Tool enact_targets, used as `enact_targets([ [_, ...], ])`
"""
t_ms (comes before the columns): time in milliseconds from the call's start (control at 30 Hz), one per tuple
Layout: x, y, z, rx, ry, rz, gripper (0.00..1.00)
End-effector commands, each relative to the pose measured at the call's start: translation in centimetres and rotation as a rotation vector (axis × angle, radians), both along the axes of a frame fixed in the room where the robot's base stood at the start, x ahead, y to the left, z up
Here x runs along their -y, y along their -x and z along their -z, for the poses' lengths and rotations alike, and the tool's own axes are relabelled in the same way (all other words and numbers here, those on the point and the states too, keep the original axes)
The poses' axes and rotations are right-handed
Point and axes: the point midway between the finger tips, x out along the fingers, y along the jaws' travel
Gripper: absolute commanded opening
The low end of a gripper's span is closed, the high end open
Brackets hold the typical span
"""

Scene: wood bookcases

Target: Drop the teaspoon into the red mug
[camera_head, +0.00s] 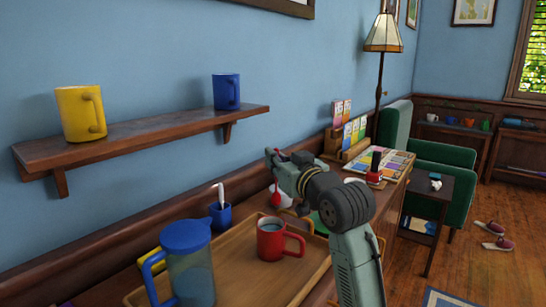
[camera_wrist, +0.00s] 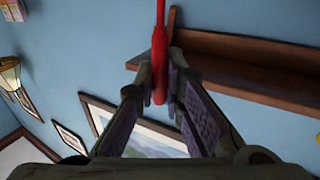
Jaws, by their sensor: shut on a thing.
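The red teaspoon (camera_head: 276,198) hangs from my gripper (camera_head: 272,158), its bowl end downward. In the wrist view my gripper (camera_wrist: 163,75) is shut on the red handle (camera_wrist: 160,50) near its end. The red mug (camera_head: 270,242) stands upright on the wooden tray, its handle to the right, and looks to have pale liquid inside. The spoon shows above the mug in the head view, slightly to its right and apart from it. Its exact depth relative to the mug is hard to tell.
A wall shelf (camera_head: 150,130) holds yellow (camera_head: 78,115) and blue (camera_head: 226,93) mugs.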

Motion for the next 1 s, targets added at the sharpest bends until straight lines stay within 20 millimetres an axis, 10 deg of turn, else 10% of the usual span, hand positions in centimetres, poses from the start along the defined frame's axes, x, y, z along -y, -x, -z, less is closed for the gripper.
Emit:
enact_targets([
  [433,0.0,0.0,5.2,0.000,0.000,0.000,0.00],
  [800,0.0,0.0,5.6,0.000,0.000,0.000,0.00],
  [1000,0.0,0.0,5.6,0.000,0.000,0.000,0.22],
])
